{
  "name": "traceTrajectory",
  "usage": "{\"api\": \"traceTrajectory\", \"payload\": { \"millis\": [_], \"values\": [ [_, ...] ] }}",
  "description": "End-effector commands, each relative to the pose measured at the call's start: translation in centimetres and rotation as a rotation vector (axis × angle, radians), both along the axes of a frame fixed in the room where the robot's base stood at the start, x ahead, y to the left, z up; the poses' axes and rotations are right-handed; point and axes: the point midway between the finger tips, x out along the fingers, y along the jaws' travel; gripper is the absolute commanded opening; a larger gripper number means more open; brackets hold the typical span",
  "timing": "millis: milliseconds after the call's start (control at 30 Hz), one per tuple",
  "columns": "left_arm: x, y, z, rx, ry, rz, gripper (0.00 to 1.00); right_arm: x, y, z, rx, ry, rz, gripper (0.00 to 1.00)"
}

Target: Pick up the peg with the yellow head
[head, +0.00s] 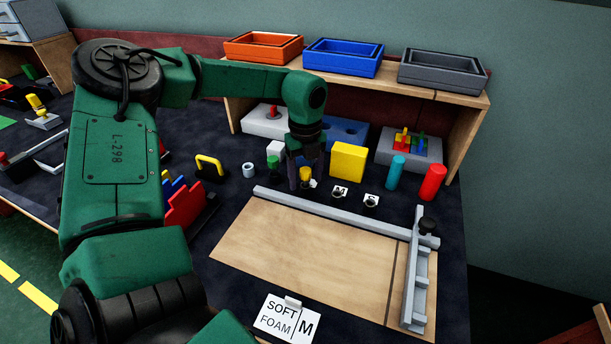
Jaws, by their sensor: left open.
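The peg with the yellow head (305,173) stands on the dark table, behind the back rail of the wooden board. My left gripper (306,181) points down over it from behind the green arm. Its dark fingers are open, one on each side of the yellow head. I cannot tell whether they touch it. The lower part of the peg is hard to make out. A peg with a green head (273,162) stands just to the left. My right gripper is not in view.
A yellow block (348,161) stands close to the right of the gripper. Blue (396,171) and red (432,183) cylinders stand further right. A small grey ring (249,170) is on the left. The wooden board (310,250) in front is clear. Trays sit on the shelf (450,92) behind.

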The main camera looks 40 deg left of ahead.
Motion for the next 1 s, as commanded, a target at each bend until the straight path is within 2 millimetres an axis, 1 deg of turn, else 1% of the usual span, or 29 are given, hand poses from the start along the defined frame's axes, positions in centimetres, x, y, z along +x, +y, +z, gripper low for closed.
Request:
{"api": "traceTrajectory", "payload": {
  "millis": [67,167,200,233,267,533,667,767,867,967,1000],
  "values": [
    [0.0,0.0,0.0,0.0,0.0,0.0,0.69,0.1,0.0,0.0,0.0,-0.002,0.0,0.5],
    [0.0,0.0,0.1,0.0,0.0,0.0,0.34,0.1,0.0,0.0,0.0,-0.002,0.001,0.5],
    [0.0,0.0,0.1,0.001,0.0,0.0,0.19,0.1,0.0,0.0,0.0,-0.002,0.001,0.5],
    [0.0,0.0,0.1,0.001,0.0,0.0,0.08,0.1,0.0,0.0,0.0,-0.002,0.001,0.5],
    [0.0,0.0,0.1,0.001,0.0,0.0,0.0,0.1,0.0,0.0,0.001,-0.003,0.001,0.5],
    [0.0,0.0,0.1,0.001,0.0,-0.001,0.0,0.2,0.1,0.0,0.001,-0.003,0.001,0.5],
    [0.1,0.0,0.8,0.002,-0.002,-0.001,0.0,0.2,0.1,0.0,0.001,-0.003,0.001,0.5],
    [0.1,0.1,2.2,0.003,-0.004,-0.001,0.0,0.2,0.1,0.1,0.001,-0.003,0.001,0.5],
    [0.2,0.0,4.5,0.004,-0.006,0.0,0.0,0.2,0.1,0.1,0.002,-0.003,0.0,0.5],
    [0.2,0.1,7.7,0.005,-0.008,0.0,0.0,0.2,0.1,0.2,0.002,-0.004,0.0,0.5],
    [0.2,0.0,9.2,0.004,-0.008,-0.001,0.0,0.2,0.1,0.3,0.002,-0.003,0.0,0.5]
  ]
}}
